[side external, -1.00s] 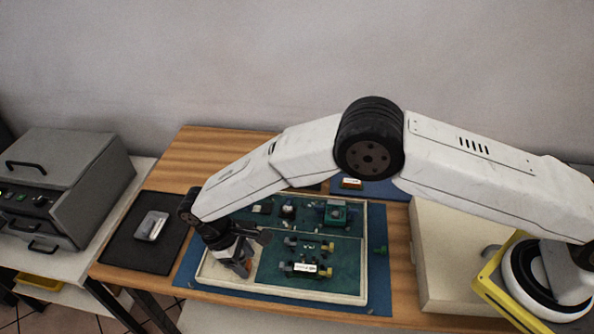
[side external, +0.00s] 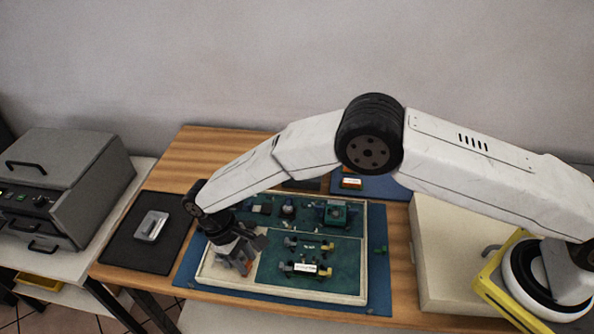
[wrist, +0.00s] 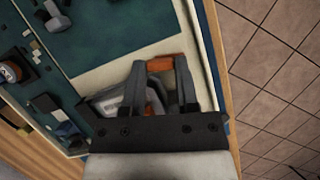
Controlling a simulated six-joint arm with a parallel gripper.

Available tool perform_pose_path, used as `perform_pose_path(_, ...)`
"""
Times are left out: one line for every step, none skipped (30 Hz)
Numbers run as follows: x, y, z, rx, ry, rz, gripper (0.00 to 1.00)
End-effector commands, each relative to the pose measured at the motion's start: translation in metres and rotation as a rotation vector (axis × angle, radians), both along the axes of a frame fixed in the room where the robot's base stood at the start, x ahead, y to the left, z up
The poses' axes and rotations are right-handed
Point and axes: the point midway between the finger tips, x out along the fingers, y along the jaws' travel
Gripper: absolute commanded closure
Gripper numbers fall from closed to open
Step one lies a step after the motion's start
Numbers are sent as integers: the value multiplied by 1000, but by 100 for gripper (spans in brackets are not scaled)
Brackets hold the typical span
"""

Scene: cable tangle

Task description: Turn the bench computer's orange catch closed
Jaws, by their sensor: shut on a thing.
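The bench computer is a green board (side external: 345,255) in a pale frame on a blue mat. The orange catch (wrist: 166,63) shows between my fingertips at the pale left strip of the frame. My gripper (wrist: 162,72) points down there, its two fingers closed on the catch. In the side view my gripper (side external: 245,258) covers most of the catch; only a little orange shows by the fingers. A grey part with more orange lies beside and under the fingers in the wrist view, partly hidden. I cannot tell the catch's exact angle.
Small parts and connectors stand on the green board to the right of my gripper. A black mat (side external: 121,240) with a small grey device (side external: 151,226) lies to the left. A grey box-like machine (side external: 62,185) stands further left. The table edge is close in front.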

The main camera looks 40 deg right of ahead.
Motion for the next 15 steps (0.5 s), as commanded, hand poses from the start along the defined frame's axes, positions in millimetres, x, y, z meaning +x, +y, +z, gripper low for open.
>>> perform_pose_path(1,-1,1,1,0,-42,100)
perform_pose_path(1,-1,1,1,-2,-67,100)
perform_pose_path(1,-1,1,2,-1,-104,100)
perform_pose_path(1,-1,1,2,-1,-133,100)
perform_pose_path(1,-1,1,2,-1,-160,100)
perform_pose_path(1,-2,1,2,-1,-199,100)
perform_pose_path(2,-2,1,1,-1,-228,100)
perform_pose_path(2,-2,1,2,-1,-256,100)
perform_pose_path(2,-2,2,2,-1,-294,100)
perform_pose_path(2,-2,1,3,-2,-323,100)
perform_pose_path(2,-3,1,2,-3,-351,100)
perform_pose_path(2,-3,1,3,-1,-389,100)
perform_pose_path(2,-3,1,2,-2,-418,100)
perform_pose_path(2,-3,1,2,-1,-446,100)
perform_pose_path(2,-4,1,2,-1,-485,100)
